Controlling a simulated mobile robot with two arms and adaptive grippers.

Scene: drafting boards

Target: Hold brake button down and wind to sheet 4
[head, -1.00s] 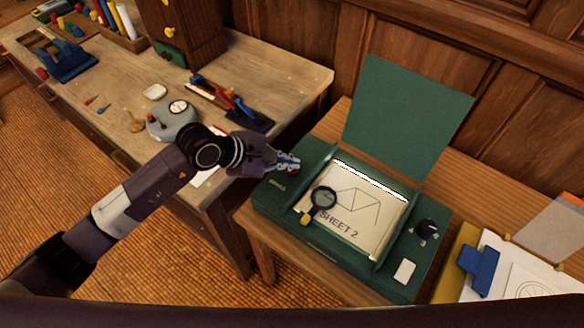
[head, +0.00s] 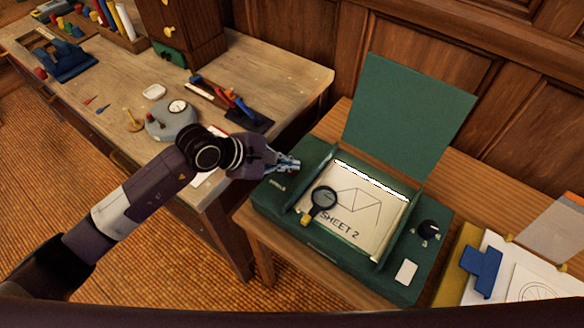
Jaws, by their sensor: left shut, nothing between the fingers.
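The green sheet-winding box (head: 330,258) stands on the right-hand table with its lid (head: 408,118) raised. Its window shows a paper sheet (head: 352,212) reading "SHEET 2" with a line drawing. A black knob (head: 428,229) is on the box's right side, apart from any gripper. My left gripper (head: 292,165) is shut and empty at the box's left end, above a small label (head: 278,187). The brake button is hidden or too small to make out beneath the fingers; I cannot tell whether they touch it. My right gripper is not in view.
A clipboard with a blue clip (head: 481,270) lies to the right. A wooden workbench (head: 265,62) with tools and a grey dial gauge (head: 172,121) is at left.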

